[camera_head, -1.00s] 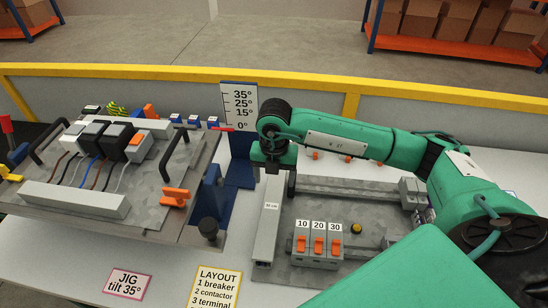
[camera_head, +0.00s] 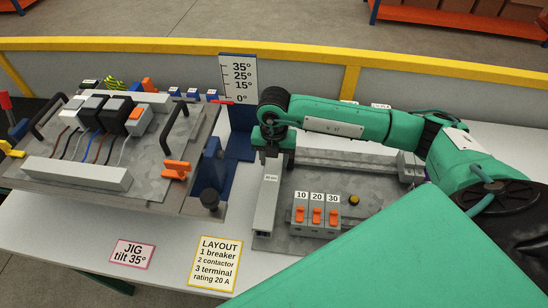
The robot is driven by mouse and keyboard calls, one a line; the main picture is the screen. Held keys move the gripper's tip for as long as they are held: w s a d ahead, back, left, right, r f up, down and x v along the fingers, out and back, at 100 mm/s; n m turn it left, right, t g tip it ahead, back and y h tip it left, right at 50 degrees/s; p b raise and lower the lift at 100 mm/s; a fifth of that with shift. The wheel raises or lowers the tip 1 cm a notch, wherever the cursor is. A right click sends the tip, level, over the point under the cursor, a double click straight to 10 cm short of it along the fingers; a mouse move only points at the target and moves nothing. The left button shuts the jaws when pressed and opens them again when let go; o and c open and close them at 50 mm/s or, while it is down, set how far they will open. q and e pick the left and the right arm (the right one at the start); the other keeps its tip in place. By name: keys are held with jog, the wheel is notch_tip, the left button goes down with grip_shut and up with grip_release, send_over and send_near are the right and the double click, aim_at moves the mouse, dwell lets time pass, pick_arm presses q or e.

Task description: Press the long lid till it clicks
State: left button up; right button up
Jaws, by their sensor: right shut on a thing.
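The long grey lid (camera_head: 265,205), a narrow strip with a small white label, lies along the left edge of the grey mounting plate on the right. My right gripper (camera_head: 270,158) points down at the far end of the lid and is shut on it. The fingertips are partly hidden, and I cannot tell whether the lid sits fully down on what is under it. My left gripper is not in view.
Three switches (camera_head: 316,214) marked 10, 20, 30 and a yellow button (camera_head: 354,199) stand right of the lid. A tilted jig (camera_head: 150,185) with wired parts and black handles stands left. A scale board (camera_head: 238,80) rises behind.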

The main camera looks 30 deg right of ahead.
jog(key=shift+c, duration=1.4)
jog(key=shift+f, duration=0.3)
jog(key=o, duration=1.1)
jog(key=shift+o, duration=0.2)
notch_tip(320, 180, up, 14)
jog(key=b, duration=0.4)
